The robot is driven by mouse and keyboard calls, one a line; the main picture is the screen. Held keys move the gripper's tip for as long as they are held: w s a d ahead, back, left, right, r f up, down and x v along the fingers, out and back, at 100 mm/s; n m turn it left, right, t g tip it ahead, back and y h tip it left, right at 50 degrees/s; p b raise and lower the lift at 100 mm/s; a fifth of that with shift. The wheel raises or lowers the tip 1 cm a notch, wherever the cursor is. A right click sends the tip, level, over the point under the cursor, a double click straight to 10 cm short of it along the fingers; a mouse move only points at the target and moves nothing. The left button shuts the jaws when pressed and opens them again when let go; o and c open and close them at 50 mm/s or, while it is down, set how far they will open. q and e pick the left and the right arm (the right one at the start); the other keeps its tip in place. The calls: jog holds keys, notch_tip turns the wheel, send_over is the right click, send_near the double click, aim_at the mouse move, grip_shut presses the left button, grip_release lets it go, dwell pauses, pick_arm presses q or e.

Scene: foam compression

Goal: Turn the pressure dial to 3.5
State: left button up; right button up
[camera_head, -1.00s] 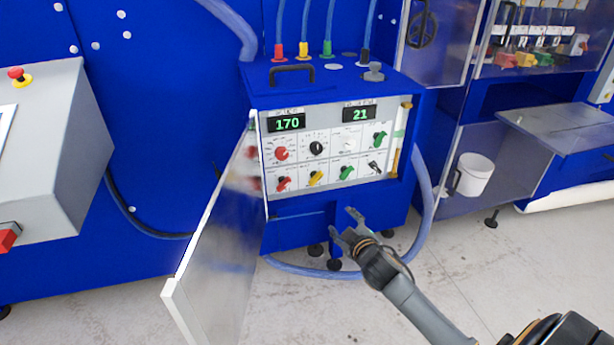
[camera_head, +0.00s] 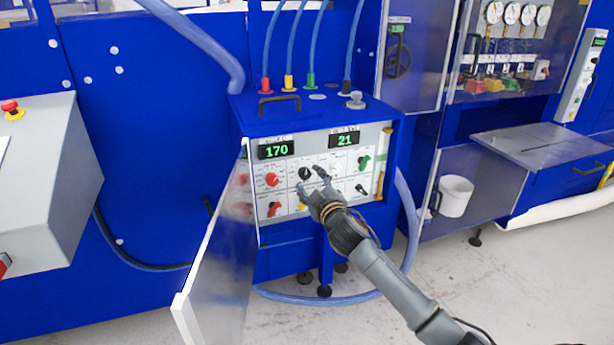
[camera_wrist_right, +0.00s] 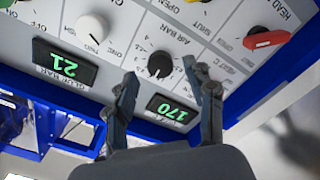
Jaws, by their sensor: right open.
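The black dial marked AIR BAR (camera_wrist_right: 160,64) has a numbered scale around it. It sits on the white control panel and also shows in the head view (camera_head: 305,173). My right gripper (camera_head: 310,181) is in front of the panel, just below and beside the black dial. In the right wrist view its open fingers (camera_wrist_right: 160,72) stand on either side of the dial, with nothing held between them. I cannot tell whether they touch it. The dial's exact reading is too small to tell. My left gripper is out of view.
Green displays read 170 (camera_head: 276,150) and 21 (camera_head: 344,139) above the knobs. A white knob (camera_wrist_right: 92,28) and a red knob (camera_wrist_right: 266,39) flank the black dial. The cabinet door (camera_head: 215,260) stands open on the left. My gripper hides some lower knobs.

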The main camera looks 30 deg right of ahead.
aim_at(304, 173)
jog(key=shift+x, duration=1.45)
grip_shut()
